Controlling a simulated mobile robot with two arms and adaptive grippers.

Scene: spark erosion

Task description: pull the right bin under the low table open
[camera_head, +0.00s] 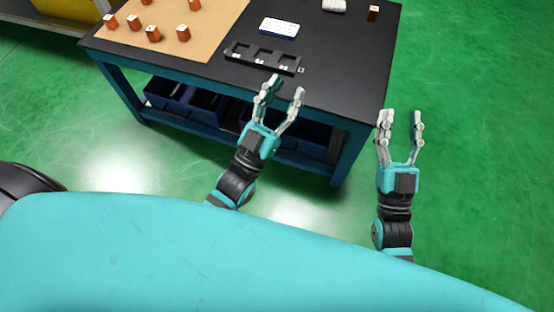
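The low table (340,65) has a black top and a teal frame. Dark blue bins stand on its lower shelf. The right bin (306,145) is in shadow under the table's right half, partly hidden by my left gripper and the tabletop. I cannot tell how far out it stands. Two more blue bins, a left one (163,98) and its neighbour (203,108), show further left. My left gripper (285,88) is open and empty in front of the table's front edge, overlapping it in view. My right gripper (401,115) is open and empty, right of the table's right front leg.
On the tabletop lie a brown board (215,35) with several orange-brown pieces, a black slotted holder (262,59), a white-and-blue box (279,27), a white item (334,6) and a small dark red block (373,13). The green floor (480,150) on the right is clear.

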